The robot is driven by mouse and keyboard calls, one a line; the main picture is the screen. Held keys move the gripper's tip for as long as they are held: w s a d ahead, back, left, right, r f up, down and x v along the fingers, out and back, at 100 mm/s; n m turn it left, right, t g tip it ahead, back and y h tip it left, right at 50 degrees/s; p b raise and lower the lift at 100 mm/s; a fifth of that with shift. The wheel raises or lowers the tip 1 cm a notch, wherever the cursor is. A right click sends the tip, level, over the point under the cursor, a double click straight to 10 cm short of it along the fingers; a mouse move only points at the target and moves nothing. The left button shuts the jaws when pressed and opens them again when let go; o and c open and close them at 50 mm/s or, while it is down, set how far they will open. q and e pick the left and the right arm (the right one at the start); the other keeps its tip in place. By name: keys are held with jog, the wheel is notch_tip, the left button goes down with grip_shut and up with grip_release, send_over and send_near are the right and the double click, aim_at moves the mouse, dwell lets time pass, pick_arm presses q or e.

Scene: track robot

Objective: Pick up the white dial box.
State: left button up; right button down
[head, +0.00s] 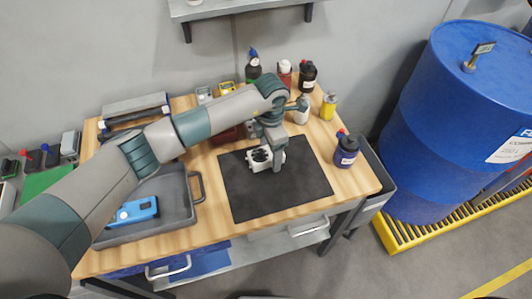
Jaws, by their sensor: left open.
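The white dial box (259,158) is a small white block with a dark round dial on top. It lies on the black mat (300,188) on the wooden workbench. My left gripper (268,157) is open and sits right over and around the box, pointing down. Its fingers hide part of the box. Whether a finger touches the box I cannot tell. My right gripper is not in view.
A grey tray (180,203) holding a blue device (137,210) is at the left. Bottles stand along the back. A dark blue bottle (346,150) is right of the mat. A blue drum (450,120) stands beyond the bench. The mat's front part is clear.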

pick_arm(q)
jog(key=shift+f, duration=0.2)
dwell(0.3)
jog(key=c, duration=1.3)
jog(key=shift+r, duration=0.1)
